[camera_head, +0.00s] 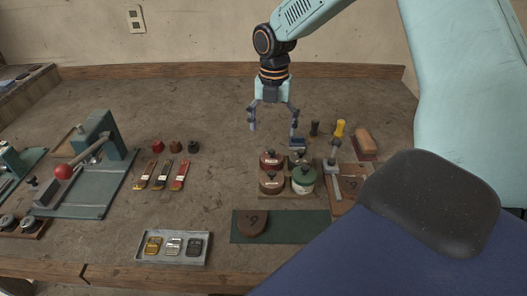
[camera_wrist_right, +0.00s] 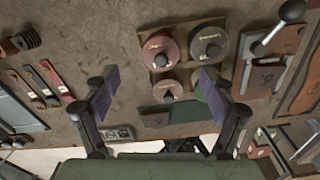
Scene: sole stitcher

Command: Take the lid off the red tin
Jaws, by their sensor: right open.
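The red tin (camera_head: 270,162) with a dark knob on its lid sits at the back left of a small wooden tray (camera_head: 290,195). It also shows in the right wrist view (camera_wrist_right: 161,52), with its lid on. A brown tin (camera_head: 271,184), a green tin (camera_head: 303,181) and a grey tin (camera_head: 297,157) stand close around it. My right gripper (camera_head: 273,127) is open and empty, pointing down above and behind the tins, touching none. Its spread fingers also show in the wrist view (camera_wrist_right: 161,82). My left gripper is not in view.
A green mat (camera_head: 290,227) lies in front. A press with a red-knobbed lever (camera_head: 98,145) stands left.

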